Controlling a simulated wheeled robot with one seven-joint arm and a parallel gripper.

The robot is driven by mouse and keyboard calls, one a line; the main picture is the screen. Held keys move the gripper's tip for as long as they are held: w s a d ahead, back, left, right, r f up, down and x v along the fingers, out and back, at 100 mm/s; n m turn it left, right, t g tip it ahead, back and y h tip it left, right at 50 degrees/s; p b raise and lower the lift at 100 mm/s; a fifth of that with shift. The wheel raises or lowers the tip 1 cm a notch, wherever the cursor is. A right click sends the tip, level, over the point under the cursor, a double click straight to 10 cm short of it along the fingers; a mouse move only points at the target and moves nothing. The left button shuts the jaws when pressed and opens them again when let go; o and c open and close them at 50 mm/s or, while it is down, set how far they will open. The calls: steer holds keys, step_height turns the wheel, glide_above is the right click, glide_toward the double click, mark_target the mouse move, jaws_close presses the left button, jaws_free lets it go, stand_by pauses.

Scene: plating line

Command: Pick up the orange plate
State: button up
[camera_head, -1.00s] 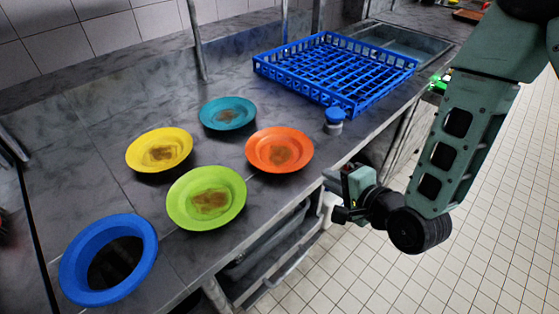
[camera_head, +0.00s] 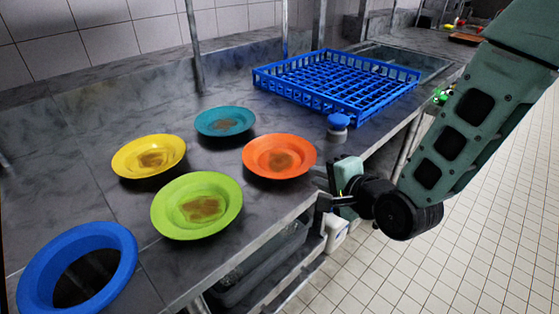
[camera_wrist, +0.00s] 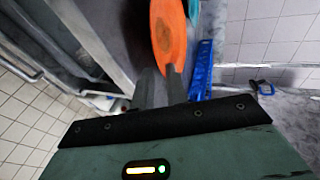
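The orange plate (camera_head: 279,157) lies on the grey counter near its front edge, with a brown stain in its middle. My gripper (camera_head: 323,194) is at the counter's front edge, just right of and in front of the plate. Its fingers point toward the plate and look apart, with nothing between them. The fingers also show in the wrist view (camera_wrist: 163,76). I see no contact with the plate.
A green plate (camera_head: 197,206), yellow plate (camera_head: 148,157) and teal plate (camera_head: 225,121) lie nearby. A blue ring (camera_head: 77,268) is at the near left. A blue-topped container (camera_head: 338,125) and blue rack (camera_head: 338,83) stand behind the gripper, on the counter (camera_head: 120,210).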

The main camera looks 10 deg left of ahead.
mark_target(304, 172)
steer(key=shift+p+x, duration=0.7)
steer(key=shift+x, duration=2)
steer(key=shift+s+f, duration=0.1)
steer(key=shift+f, duration=0.05)
steer(key=c, duration=0.3)
jaws_close()
